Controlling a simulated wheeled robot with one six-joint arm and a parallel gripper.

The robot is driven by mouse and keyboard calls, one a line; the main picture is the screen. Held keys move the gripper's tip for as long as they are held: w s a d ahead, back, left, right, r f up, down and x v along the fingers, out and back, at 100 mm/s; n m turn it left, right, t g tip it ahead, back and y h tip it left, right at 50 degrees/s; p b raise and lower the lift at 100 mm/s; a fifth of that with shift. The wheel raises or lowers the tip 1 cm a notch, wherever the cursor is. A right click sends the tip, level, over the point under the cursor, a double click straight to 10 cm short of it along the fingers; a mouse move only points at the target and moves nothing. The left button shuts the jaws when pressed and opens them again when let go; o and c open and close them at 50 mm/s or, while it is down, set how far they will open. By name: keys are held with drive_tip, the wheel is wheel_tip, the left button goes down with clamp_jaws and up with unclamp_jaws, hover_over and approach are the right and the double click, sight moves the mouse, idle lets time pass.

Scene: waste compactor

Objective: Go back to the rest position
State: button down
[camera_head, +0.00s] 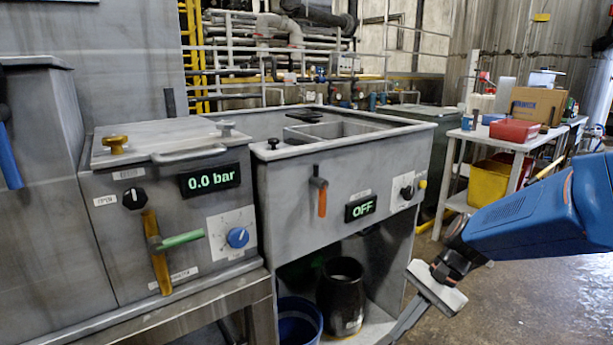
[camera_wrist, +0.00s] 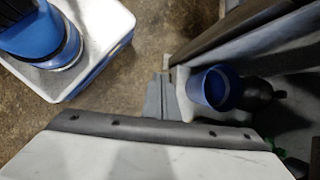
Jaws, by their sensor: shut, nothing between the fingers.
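My gripper (camera_head: 397,332) is at the lower right of the head view, at the end of my blue arm, pointing down and to the left. Its fingers run toward the bottom edge of the picture. In the wrist view the fingertips (camera_wrist: 160,97) are together with nothing held. The gripper is in front of the open shelf under the steel compactor unit (camera_head: 330,220), apart from it as far as I can see.
The panel beside it shows 0.0 bar (camera_head: 210,179); the unit's display reads OFF (camera_head: 361,208). A blue bucket (camera_head: 298,322) and a dark canister (camera_head: 341,300) stand below. A white table (camera_head: 456,136) with boxes is behind right. Bare floor (camera_head: 540,300) lies right.

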drive_tip(key=s+d+r+n+t+h, duration=0.3)
drive_tip(key=s+n, duration=0.2)
drive_tip(key=s, duration=0.1)
drive_tip(key=s+d+r+n+t+h, duration=0.3)
drive_tip(key=s+d+r+n, duration=0.1)
drive_tip(key=s, duration=0.3)
drive_tip(key=shift+d+r+n, duration=0.25)
drive_tip(key=shift+n, duration=0.65)
